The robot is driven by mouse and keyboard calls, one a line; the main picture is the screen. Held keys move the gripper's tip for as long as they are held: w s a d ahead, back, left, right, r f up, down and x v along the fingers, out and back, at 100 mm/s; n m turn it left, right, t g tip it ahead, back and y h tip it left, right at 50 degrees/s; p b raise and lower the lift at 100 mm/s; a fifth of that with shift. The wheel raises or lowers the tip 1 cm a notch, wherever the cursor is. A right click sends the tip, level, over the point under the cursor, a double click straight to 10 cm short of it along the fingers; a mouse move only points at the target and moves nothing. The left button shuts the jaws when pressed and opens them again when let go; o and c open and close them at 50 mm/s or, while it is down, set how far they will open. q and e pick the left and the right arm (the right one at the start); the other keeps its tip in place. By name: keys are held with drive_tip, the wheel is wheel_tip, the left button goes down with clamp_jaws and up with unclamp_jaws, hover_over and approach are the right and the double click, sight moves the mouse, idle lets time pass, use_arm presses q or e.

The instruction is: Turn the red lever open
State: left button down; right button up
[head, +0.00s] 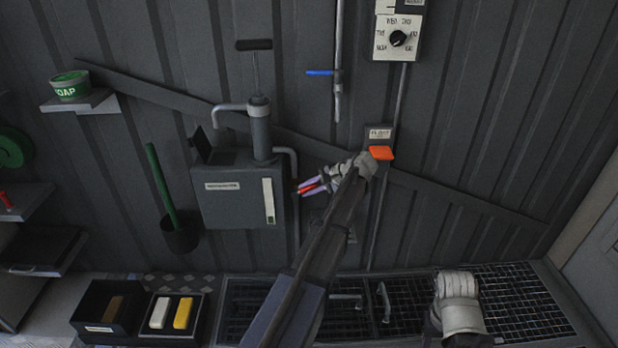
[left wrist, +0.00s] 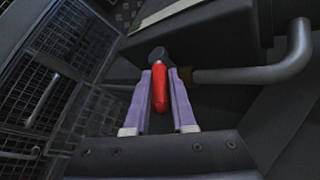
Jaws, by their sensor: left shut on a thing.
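The red lever (left wrist: 159,92) sits between the two purple fingers of my left gripper (left wrist: 158,108) in the left wrist view. The fingers are shut on it. Its dark round pivot (left wrist: 158,54) shows just past the fingertips. In the head view my left gripper (head: 304,186) reaches to the right side of the grey tank (head: 238,205), and a bit of the red lever (head: 306,188) shows between the fingers. My right arm (head: 459,305) shows at the lower right, but its fingers are not visible.
A pipe (left wrist: 255,74) runs close beside the lever. On the wall are a blue lever (head: 320,72), an orange paddle (head: 381,153) and a dial box (head: 398,38). Floor grating (head: 515,300) lies below, with a dark bin (head: 110,309) at the left.

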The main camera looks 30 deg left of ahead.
sight(296, 192)
use_arm(q)
drive_tip(key=h+p, duration=0.1)
drive_tip(key=p, duration=0.1)
drive_tip(key=a+r+t+h+p, duration=0.1)
drive_tip(key=p, duration=0.1)
drive_tip(key=r+t+h+p, duration=0.1)
drive_tip(key=shift+s+a+r+n+h+p, duration=0.2)
drive_tip(key=shift+s+a+n+h+p, duration=0.05)
drive_tip(key=shift+a+n+h+p, duration=0.15)
drive_tip(key=shift+s+a+r+n+t+h+p, duration=0.1)
drive_tip(key=shift+s+a+n+t+h+p, duration=0.15)
drive_tip(key=shift+h+p, duration=0.25)
drive_tip(key=shift+a+n+t+h+p, duration=0.1)
drive_tip(key=shift+t+h+p, duration=0.3)
drive_tip(key=shift+h, duration=0.2)
drive_tip(key=shift+s+a+t+h, duration=0.2)
drive_tip(key=shift+t+h, duration=0.25)
drive_tip(key=shift+h, duration=0.3)
drive_tip(key=shift+s+a+t+h, duration=0.1)
drive_tip(key=shift+a+t+h, duration=0.25)
drive_tip(key=shift+h, duration=0.4)
drive_tip(key=shift+n, duration=0.25)
drive_tip(key=c, duration=0.8)
unclamp_jaws()
drive_tip(key=shift+d, duration=0.15)
drive_tip(key=shift+o, duration=0.2)
